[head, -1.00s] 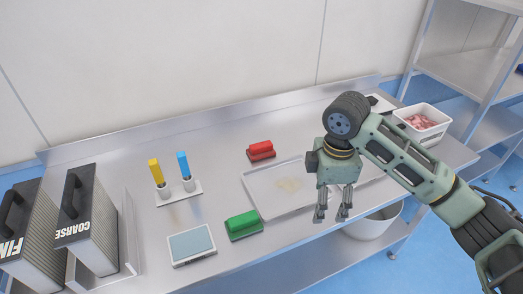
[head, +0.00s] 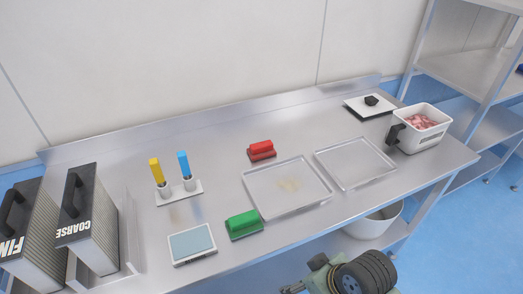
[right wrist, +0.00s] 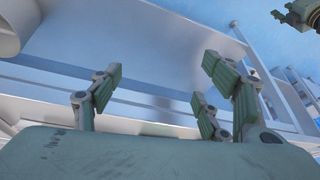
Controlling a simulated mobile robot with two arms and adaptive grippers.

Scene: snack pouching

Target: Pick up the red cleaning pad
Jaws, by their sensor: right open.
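The red cleaning pad (head: 262,150) lies on the steel table (head: 222,168) in the head view, just behind the left tray. No gripper touches it. My right arm shows only at the bottom edge of the head view, in front of the table and well away from the pad. In the right wrist view my right gripper (right wrist: 160,95) has its fingers spread wide with nothing between them. The pad does not show in that view.
A green pad (head: 243,224) and a scale (head: 192,244) lie at the front. Two shallow trays (head: 249,186) (head: 389,167) sit mid-table. Yellow and blue handled tools stand in a holder (head: 180,195). A meat container (head: 428,139) is at right; a white bowl (head: 372,225) is below.

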